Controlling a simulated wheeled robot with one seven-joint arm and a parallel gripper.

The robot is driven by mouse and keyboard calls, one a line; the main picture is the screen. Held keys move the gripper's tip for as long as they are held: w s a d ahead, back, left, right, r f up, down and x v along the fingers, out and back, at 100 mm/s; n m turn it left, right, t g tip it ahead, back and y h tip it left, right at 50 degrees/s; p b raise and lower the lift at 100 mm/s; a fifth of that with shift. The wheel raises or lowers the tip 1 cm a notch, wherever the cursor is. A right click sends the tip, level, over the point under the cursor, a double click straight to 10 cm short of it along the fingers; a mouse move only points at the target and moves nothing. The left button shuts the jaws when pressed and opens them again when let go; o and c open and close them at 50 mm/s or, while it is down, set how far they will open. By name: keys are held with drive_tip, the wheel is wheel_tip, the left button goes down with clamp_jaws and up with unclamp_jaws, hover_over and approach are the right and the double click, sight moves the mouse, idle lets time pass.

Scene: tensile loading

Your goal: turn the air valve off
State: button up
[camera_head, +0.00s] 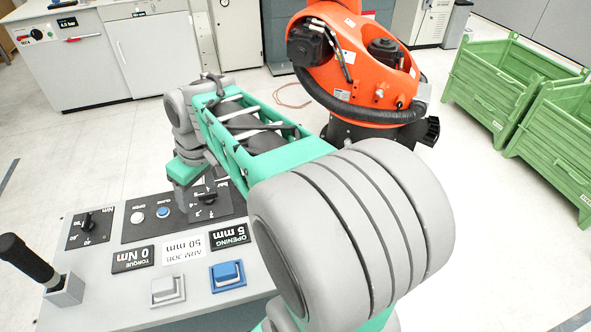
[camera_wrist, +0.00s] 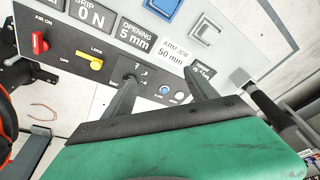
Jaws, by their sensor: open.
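The air valve (camera_wrist: 40,43) shows in the wrist view at the upper left as a red knob beside the label AIR ON. In the head view I cannot make it out; my arm covers that part of the panel. My gripper (camera_wrist: 160,82) is open and empty, its two fingers spread over the panel near a black dial (camera_wrist: 130,78). The air valve is apart from the fingers, to their left in the wrist view. A yellow knob (camera_wrist: 92,62) marked LOCK and OFF lies between them.
The console (camera_head: 95,285) holds a blue button (camera_head: 227,272), a grey button (camera_head: 165,288), and a black-handled lever (camera_head: 28,260). An orange robot arm (camera_head: 370,70) stands behind my arm. Green crates (camera_head: 500,85) stand at right. Open floor lies between.

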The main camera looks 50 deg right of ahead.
drive_tip(key=shift+o, duration=1.4)
drive_tip(key=w+d+n+y+p, duration=0.1)
drive_tip(key=w+d+n, duration=0.1)
drive_tip(key=w+d, duration=0.5)
drive_tip(key=d, duration=0.3)
drive_tip(key=shift+w+f+n, duration=0.15)
drive_tip(key=shift+f+n, duration=0.15)
drive_tip(key=shift+f, duration=0.05)
drive_tip(key=shift+o, duration=0.4)
drive_tip(key=d+f+n, duration=0.1)
drive_tip(key=d+f, duration=0.1)
drive_tip(key=d, duration=0.4)
drive_tip(key=w+d+f+n+y+p, duration=0.1)
drive_tip(key=d+f, duration=0.1)
drive_tip(key=d, duration=0.4)
drive_tip(key=shift+w+d+n+g, duration=0.15)
drive_tip(key=shift+w+n+g, duration=0.15)
drive_tip(key=s+d+f+n+y+p, duration=0.1)
drive_tip(key=s+d+f+n, duration=0.1)
drive_tip(key=s+d+f, duration=0.35)
drive_tip(key=s+d+f+n, duration=0.25)
drive_tip(key=d+f, duration=0.35)
drive_tip(key=d, duration=0.4)
drive_tip(key=b+x, duration=0.1)
drive_tip(key=x, duration=0.5)
drive_tip(key=shift+w+b, duration=0.1)
drive_tip(key=shift+b, duration=0.2)
drive_tip(key=shift+a+f+m, duration=0.1)
drive_tip(key=shift+f+m, duration=0.15)
drive_tip(key=shift+f, duration=0.25)
